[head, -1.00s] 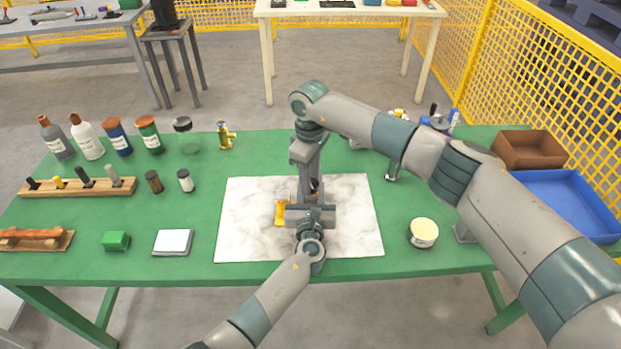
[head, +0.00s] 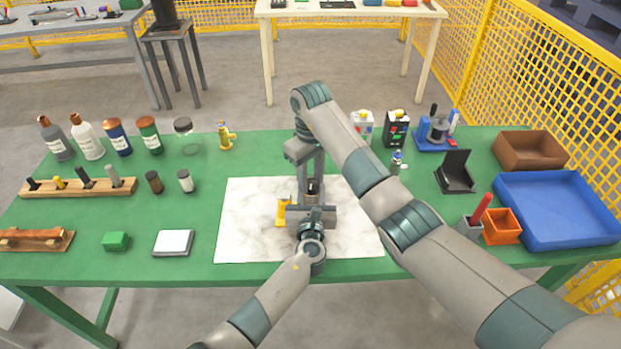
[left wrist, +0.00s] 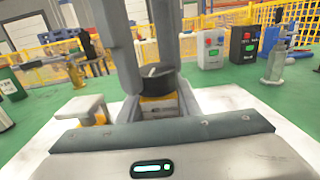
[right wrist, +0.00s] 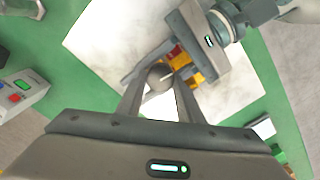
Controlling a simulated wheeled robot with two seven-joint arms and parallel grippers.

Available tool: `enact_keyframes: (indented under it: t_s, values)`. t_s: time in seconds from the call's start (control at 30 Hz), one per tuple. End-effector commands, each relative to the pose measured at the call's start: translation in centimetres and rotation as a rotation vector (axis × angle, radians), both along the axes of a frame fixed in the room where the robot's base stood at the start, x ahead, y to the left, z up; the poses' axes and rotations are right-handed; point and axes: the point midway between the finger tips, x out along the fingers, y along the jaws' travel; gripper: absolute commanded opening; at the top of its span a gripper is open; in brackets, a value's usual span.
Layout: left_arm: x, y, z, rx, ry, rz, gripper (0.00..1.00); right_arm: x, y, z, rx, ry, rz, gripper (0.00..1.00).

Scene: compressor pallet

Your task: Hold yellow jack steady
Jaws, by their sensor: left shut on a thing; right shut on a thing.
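The yellow jack (head: 282,213) is on the white marbled sheet (head: 245,225) at the front middle of the green table. My left gripper (head: 311,206) is shut on it from the front; its jaws hide most of the body. Yellow parts of the jack also show in the left wrist view (left wrist: 156,107) and the right wrist view (right wrist: 197,78). My right gripper (head: 311,186) comes down from above. Its fingers are shut around a dark round piece (right wrist: 160,78) on top of the jack, which also shows in the left wrist view (left wrist: 157,80).
A green block (head: 116,241) and a white pad (head: 173,242) lie left of the sheet. Bottles (head: 88,137) and a wooden peg rack (head: 80,188) stand further left. At right are an orange box (head: 502,227), a blue tray (head: 560,215) and a black stand (head: 456,172).

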Motion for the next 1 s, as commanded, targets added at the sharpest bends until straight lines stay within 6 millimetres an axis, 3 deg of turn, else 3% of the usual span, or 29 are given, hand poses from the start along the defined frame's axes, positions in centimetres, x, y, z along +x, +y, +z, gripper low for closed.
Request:
enact_keyframes:
  t_s: [0.6,0.63,0.7,1.0]
  values:
    - [-0.29,-0.27,-0.37,0.001,0.006,-0.005,0.0,0.17,0.03,0.24,0.003,-0.007,-0.04,0.11]
    - [-0.29,-0.26,-0.37,0.001,0.006,-0.005,0.0,0.16,0.03,0.23,0.003,-0.007,-0.039,0.36]
    - [-0.28,-0.24,-0.37,0.001,0.006,-0.005,0.0,0.13,0.02,0.19,0.003,-0.004,-0.039,0.52]
    - [-0.15,-0.05,-0.32,0.0,0.005,-0.001,0.0,-0.01,-0.06,-0.01,0.001,0.001,-0.039,0.52]
